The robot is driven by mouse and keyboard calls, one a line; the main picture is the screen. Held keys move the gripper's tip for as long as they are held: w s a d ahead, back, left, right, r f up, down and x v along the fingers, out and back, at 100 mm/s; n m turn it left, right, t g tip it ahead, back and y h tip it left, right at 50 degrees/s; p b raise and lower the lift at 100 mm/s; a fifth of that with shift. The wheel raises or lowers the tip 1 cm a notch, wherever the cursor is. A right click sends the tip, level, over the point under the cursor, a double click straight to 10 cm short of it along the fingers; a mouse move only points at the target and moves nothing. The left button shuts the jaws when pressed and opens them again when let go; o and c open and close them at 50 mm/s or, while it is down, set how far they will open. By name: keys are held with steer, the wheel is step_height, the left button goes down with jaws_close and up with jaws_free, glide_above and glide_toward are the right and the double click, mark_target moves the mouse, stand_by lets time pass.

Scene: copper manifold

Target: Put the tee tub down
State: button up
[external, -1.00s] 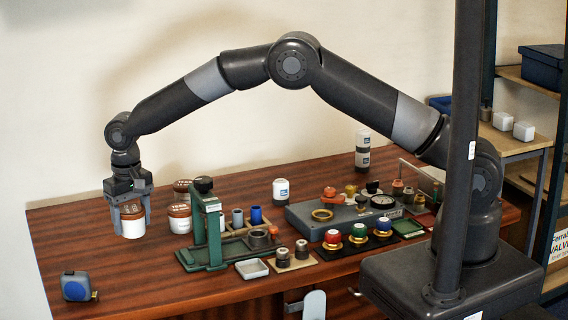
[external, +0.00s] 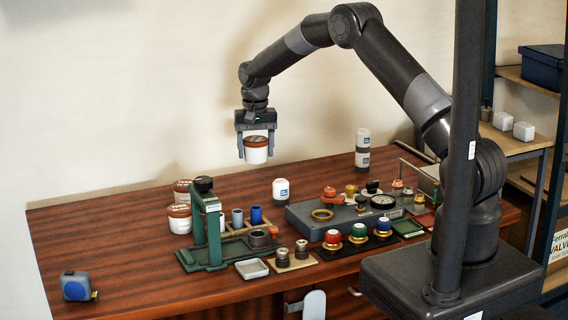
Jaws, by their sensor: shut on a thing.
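My gripper (external: 256,157) is shut on a white tub (external: 256,155) with a brown lid, which I take to be the tee tub. It holds the tub upright, well above the table (external: 110,225), toward the back wall. Two similar white tubs with brown lids, one in front (external: 179,219) and one behind (external: 183,193), stand on the table left of the green press. The label on the held tub is too small to read.
A green press (external: 208,225) stands at centre left. A white bottle (external: 281,190), a grey manifold block (external: 300,222) and coloured valve knobs (external: 333,237) fill the middle and right. A blue tape measure (external: 76,286) lies front left.

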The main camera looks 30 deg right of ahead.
steer(key=w+d+m, duration=0.1)
steer(key=d, duration=0.6)
glide_above(240, 194)
steer(key=f, duration=0.7)
steer(key=shift+w, duration=0.2)
steer(key=shift+f, duration=1.85)
steer(key=shift+f, duration=0.15)
steer(key=o, duration=1.3)
